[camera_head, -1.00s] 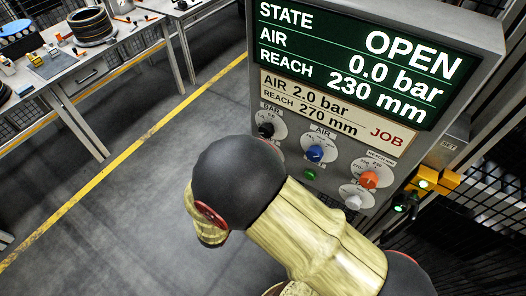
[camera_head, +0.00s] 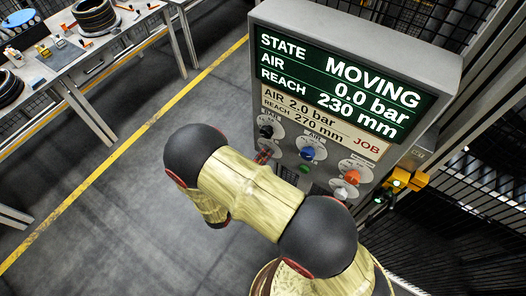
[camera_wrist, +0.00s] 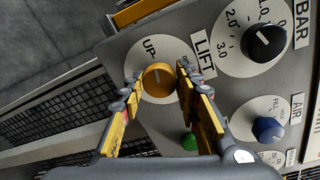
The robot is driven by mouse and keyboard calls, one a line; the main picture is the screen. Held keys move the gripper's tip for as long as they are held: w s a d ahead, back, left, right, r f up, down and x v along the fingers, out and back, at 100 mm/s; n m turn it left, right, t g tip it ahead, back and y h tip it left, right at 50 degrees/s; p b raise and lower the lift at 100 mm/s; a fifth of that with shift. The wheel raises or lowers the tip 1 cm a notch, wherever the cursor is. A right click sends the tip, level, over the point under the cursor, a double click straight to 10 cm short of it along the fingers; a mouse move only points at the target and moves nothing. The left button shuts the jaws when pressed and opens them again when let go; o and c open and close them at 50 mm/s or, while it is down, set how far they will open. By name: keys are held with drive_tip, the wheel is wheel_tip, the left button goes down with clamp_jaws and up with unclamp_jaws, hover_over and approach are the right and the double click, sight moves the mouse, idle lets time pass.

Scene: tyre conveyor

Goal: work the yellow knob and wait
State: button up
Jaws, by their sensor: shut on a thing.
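The yellow knob (camera_wrist: 159,82) sits on a round white dial marked UP and LIFT in the wrist view. My gripper (camera_wrist: 158,76) has one finger on each side of it and is shut on it. The knob's pointer line faces roughly toward the top of the picture. In the head view the knob is hidden behind my arm. The screen (camera_head: 345,85) there reads STATE MOVING, AIR 0.0 bar, REACH 230 mm. The job card (camera_head: 318,122) under it reads AIR 2.0 bar, REACH 270 mm.
Close by on the panel are a black BAR knob (camera_wrist: 265,43), a blue AIR knob (camera_wrist: 268,129) and a green button (camera_wrist: 189,141). An orange knob (camera_head: 352,177) is farther right. A workbench (camera_head: 75,65) with tyres stands at left, beyond open floor.

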drive_tip(key=shift+a+n+p, duration=0.1)
drive_tip(key=shift+n+p, duration=0.65)
drive_tip(key=shift+n, duration=0.25)
drive_tip(key=o, duration=1.2)
drive_tip(key=shift+c, duration=0.2)
drive_tip(key=v, duration=1.2)
drive_tip(key=shift+w, duration=0.15)
